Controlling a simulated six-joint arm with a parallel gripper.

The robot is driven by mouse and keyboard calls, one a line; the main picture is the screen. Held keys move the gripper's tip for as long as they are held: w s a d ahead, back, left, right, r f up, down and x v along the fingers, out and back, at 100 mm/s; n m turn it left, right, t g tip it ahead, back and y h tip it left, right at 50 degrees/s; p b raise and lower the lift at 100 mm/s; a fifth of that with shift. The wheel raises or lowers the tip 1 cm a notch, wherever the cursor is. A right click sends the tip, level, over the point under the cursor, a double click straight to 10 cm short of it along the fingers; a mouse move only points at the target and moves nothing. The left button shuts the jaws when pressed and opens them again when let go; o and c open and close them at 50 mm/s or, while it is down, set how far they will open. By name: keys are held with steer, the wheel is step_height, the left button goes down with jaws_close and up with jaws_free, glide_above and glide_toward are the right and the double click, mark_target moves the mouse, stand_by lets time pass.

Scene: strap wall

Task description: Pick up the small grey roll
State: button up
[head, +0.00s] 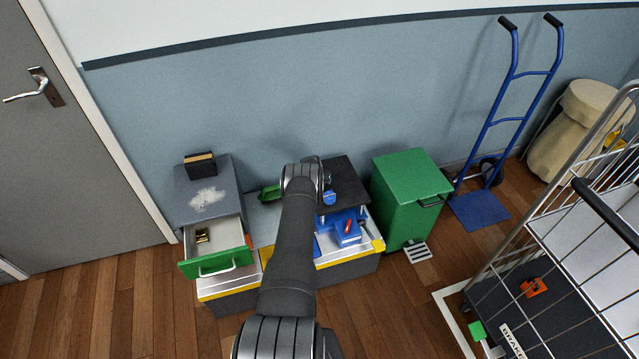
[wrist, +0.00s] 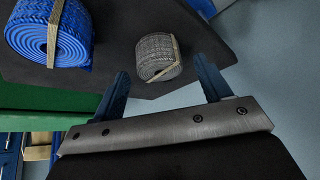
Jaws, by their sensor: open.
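The small grey roll (wrist: 158,57) is a tight coil of grey webbing with a tan band around it. It rests on a dark board (wrist: 115,20) in the wrist view. I cannot make it out in the head view, where my arm covers that area. My gripper (wrist: 161,72) is open and empty. Its two blue fingers point toward the roll, one on each side of it in the picture. The roll appears just beyond the fingertips; I cannot tell whether it touches them.
A larger blue roll (wrist: 45,35) with a tan band lies left of the grey one. A green bin (head: 408,195) stands right of the workbench. A grey cabinet (head: 207,190) with an open green-fronted drawer (head: 216,263) stands at left. A blue hand truck (head: 505,120) leans at the wall.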

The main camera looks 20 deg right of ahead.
steer(key=shift+x, duration=0.95)
steer(key=shift+f, duration=0.1)
steer(key=shift+c, duration=0.2)
steer(key=c, duration=1)
